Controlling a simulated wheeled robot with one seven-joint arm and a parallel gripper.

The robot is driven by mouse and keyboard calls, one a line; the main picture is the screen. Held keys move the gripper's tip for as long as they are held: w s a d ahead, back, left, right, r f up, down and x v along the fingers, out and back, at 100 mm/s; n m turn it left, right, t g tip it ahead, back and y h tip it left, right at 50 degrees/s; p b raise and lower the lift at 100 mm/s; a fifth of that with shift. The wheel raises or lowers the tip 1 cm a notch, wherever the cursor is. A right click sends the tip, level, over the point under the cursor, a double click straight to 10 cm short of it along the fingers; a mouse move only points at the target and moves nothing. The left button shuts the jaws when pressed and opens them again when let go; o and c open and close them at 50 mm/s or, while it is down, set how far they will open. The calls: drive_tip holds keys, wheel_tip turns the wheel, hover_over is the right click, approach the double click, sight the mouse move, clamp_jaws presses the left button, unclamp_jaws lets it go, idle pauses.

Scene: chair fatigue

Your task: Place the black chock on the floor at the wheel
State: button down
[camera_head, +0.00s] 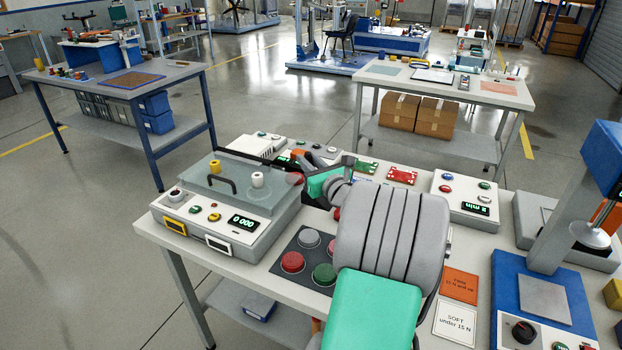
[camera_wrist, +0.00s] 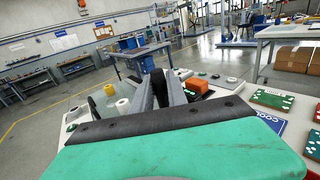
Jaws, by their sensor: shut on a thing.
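My gripper (camera_head: 297,178) hangs over the front bench, at the right edge of a tester with a clear lid. In the wrist view my gripper (camera_wrist: 164,92) shows its two grey fingers close together, with a black piece (camera_wrist: 158,88) between them. This piece looks like the black chock, but its full shape is hidden. A dark office chair (camera_head: 343,34) stands far back on a blue-edged platform. Its wheels are too small to make out. No chock shows on the floor in view.
The clear-lidded tester (camera_head: 176,234), a button pad (camera_head: 292,262) and a blue press (camera_head: 507,290) crowd the front bench (camera_head: 150,232). Two other benches stand behind, one holding cardboard boxes (camera_head: 436,117) underneath. The grey floor (camera_head: 70,220) at left is clear.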

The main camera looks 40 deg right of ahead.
wheel_tip(320, 180, down, 6)
drive_tip(key=w+d, duration=0.1)
drive_tip(key=w, duration=0.1)
drive_tip(key=shift+w+f, duration=0.25)
drive_tip(key=shift+w, duration=0.1)
drive_tip(key=shift+d, duration=0.1)
drive_tip(key=shift+f+b, duration=0.25)
drive_tip(key=shift+b, duration=0.1)
drive_tip(key=c, duration=1.3)
unclamp_jaws()
drive_tip(key=shift+r, duration=0.1)
